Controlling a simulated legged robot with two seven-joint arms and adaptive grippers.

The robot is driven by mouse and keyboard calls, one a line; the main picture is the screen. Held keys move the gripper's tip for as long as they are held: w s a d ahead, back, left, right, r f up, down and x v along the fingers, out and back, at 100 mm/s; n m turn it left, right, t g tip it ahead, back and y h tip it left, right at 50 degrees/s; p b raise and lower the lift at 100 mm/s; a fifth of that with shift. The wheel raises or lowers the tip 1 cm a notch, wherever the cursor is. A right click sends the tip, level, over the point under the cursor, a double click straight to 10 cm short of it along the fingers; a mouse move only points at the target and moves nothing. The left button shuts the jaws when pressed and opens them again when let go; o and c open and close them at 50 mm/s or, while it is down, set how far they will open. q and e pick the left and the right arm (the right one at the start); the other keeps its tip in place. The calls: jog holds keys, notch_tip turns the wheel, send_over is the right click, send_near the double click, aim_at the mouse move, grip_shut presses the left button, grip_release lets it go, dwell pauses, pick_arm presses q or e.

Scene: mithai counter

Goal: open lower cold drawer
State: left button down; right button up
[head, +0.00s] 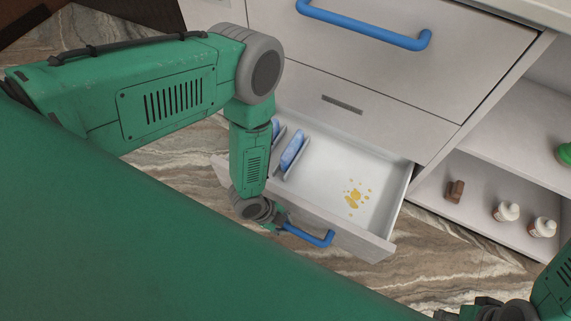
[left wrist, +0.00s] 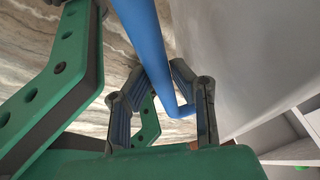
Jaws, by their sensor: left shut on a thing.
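The lower cold drawer (head: 374,244) is pulled well out of the white cabinet, and its inside shows in the head view. Its blue bar handle (head: 312,236) is on the front face. My left gripper (head: 279,223) is at the left end of this handle and shut on it. In the left wrist view, the fingers of my left gripper (left wrist: 165,90) lie on both sides of the blue handle (left wrist: 143,35). My right gripper (head: 465,310) shows only partly at the bottom right edge, away from the drawer, and its fingers are unclear.
Blue packs (head: 292,149) stand in the drawer's left part, and a yellow spill (head: 354,197) lies on its floor. The upper drawer (head: 450,75) with a blue handle (head: 365,24) is shut. Open shelves at right hold white bottles (head: 506,211) and a brown item (head: 455,191).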

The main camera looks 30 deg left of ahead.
pick_arm(q)
jog(key=shift+s, duration=0.5)
jog(key=c, duration=1.4)
grip_release()
jog(key=shift+a+r, duration=0.1)
jog(key=v, duration=1.1)
jog(key=shift+a+r, duration=0.1)
jog(key=shift+r, duration=0.2)
